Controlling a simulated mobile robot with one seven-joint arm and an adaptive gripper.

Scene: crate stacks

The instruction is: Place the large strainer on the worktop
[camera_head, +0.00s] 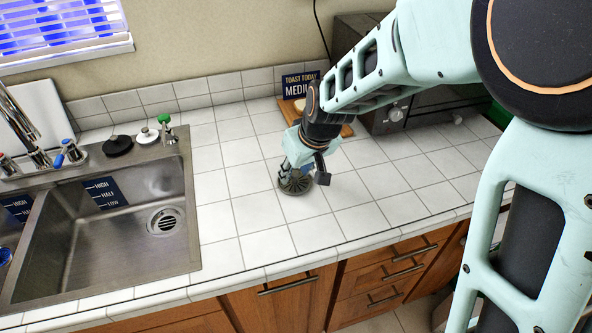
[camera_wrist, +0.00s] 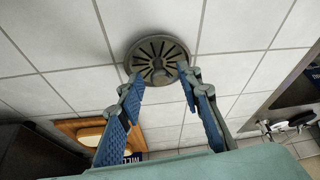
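The large strainer (camera_head: 296,184) is a round, dark grey slotted disc. It rests on the white tiled worktop (camera_head: 255,212), to the right of the sink. In the wrist view the strainer (camera_wrist: 170,44) lies just beyond my fingertips, with its small central knob between their lines. My gripper (camera_wrist: 160,80) is open, its two blue-padded fingers spread apart and nothing clamped between them. In the head view my gripper (camera_head: 299,170) is right above the strainer and hides part of it. I cannot tell whether the fingertips touch it.
The sink (camera_head: 120,240) with a drain is at left. Behind its basin stand a black stopper (camera_head: 118,146), a white stopper (camera_head: 147,136) and a green-topped fitting (camera_head: 165,128). A sign (camera_head: 298,84), a wooden board (camera_head: 346,131) and a dark toaster oven (camera_head: 390,118) stand behind my gripper.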

